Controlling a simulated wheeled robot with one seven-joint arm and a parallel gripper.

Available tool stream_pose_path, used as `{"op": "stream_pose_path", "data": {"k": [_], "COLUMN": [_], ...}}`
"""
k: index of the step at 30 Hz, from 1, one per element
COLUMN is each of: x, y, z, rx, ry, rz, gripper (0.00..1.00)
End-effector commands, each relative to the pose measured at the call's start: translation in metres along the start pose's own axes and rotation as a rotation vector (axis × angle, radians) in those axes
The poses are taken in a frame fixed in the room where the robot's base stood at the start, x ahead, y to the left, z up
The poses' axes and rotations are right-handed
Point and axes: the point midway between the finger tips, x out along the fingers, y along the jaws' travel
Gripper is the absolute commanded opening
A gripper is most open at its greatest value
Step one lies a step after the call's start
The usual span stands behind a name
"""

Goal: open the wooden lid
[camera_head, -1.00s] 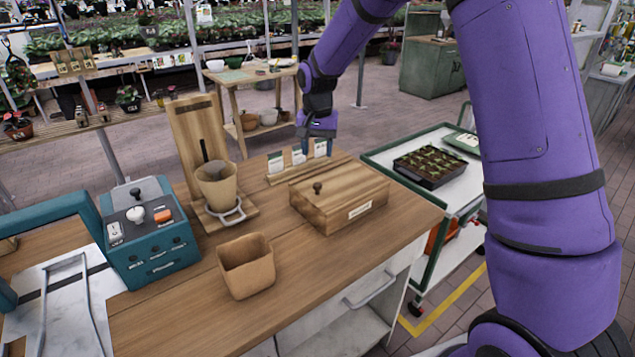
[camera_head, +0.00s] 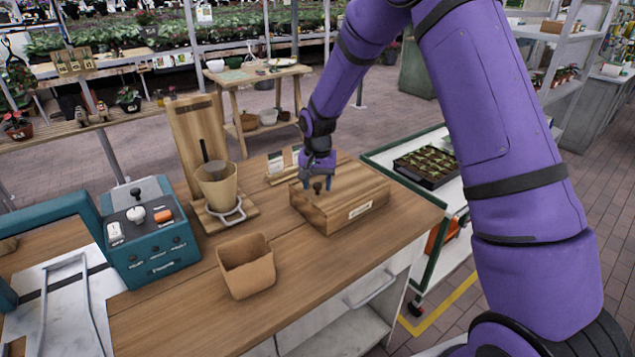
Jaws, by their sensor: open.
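A wooden box with a flat wooden lid (camera_head: 353,187) stands on the workbench, with a small pale label on its front side. The lid lies closed on the box. A small dark knob (camera_head: 317,188) stands up from the lid near its left end. My gripper (camera_head: 318,184) points down over the knob, with its two fingers apart, one on each side of it in the picture. Whether the fingers touch the knob or the lid cannot be told. My gripper hides part of the lid's left rear.
An empty brown pot (camera_head: 246,268) stands front left of the box. A tan pot on a wooden stand (camera_head: 217,187) and a teal control box (camera_head: 152,240) are further left. Seed packets in a wooden holder (camera_head: 277,165) stand behind the box. A cart with a seedling tray (camera_head: 428,166) is right.

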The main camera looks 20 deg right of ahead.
Motion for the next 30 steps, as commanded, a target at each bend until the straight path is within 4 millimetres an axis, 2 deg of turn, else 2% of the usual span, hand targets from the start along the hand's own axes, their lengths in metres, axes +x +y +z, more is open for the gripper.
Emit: {"op": "stream_pose_path", "data": {"k": [3, 4, 10, 16, 20, 23, 30], "x": [0.000, 0.000, 0.000, -0.001, 0.000, 0.000, 0.000], "y": [0.000, 0.000, 0.000, 0.001, 0.010, 0.022, 0.068], "z": [0.000, 0.000, 0.000, -0.001, -0.010, -0.022, -0.068], "rx": [0.000, 0.000, 0.000, 0.000, 0.004, 0.005, 0.007], "ry": [0.000, 0.000, 0.000, 0.000, 0.000, 0.000, 0.001], "rz": [0.000, 0.000, 0.000, 0.000, 0.000, 0.000, 0.000], "gripper": [0.52, 0.48, 0.02, 0.00, 0.00, 0.00, 0.00]}}
